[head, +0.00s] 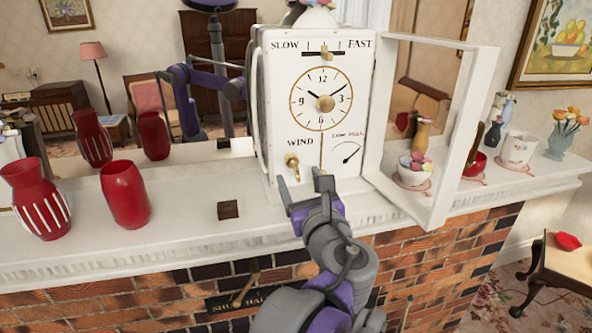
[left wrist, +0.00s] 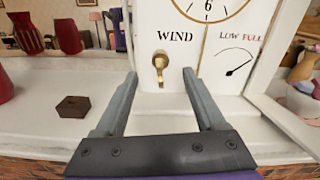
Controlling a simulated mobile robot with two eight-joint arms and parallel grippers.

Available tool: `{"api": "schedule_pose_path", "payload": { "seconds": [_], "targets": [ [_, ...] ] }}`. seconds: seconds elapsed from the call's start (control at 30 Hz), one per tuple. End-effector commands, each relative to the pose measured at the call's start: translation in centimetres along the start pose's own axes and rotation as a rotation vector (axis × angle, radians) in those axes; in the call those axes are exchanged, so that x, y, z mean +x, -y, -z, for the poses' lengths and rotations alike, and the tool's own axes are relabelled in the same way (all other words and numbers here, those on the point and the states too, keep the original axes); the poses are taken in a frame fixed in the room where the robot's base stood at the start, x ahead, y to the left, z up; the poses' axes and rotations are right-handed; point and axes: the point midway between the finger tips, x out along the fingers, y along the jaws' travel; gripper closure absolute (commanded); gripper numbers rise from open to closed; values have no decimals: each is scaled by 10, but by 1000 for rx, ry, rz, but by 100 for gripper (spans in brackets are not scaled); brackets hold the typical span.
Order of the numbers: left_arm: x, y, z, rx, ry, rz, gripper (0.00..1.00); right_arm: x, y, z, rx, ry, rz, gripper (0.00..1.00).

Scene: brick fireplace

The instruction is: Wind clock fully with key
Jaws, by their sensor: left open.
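The white clock (head: 316,95) stands on the mantel with its glass door (head: 447,140) swung open to the right. A brass key (head: 292,166) sits in the face below the word WIND; it also shows in the left wrist view (left wrist: 159,66), upright. The gauge (head: 346,152) marked LOW and FULL has its needle pointing up and right, toward the FULL side. My left gripper (head: 302,185) is open and empty in front of the clock's lower front. In the left wrist view the key lies beyond and between the open fingers (left wrist: 165,98), apart from them. My right gripper is not seen.
A small brown block (head: 228,209) lies on the mantel (head: 180,205) left of the clock. Red vases (head: 125,194) stand farther left. A white cup (head: 518,149) and a flower vase (head: 565,140) stand to the right. A mirror behind reflects the room.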

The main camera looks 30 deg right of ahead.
Motion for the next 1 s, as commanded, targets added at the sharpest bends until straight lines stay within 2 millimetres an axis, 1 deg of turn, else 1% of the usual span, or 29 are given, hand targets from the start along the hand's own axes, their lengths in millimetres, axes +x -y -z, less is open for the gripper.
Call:
{"api": "schedule_pose_path", "payload": {
  "seconds": [1.0],
  "targets": [
    [-62,1,0,1,0,3,28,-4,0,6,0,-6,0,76]
  ]
}}
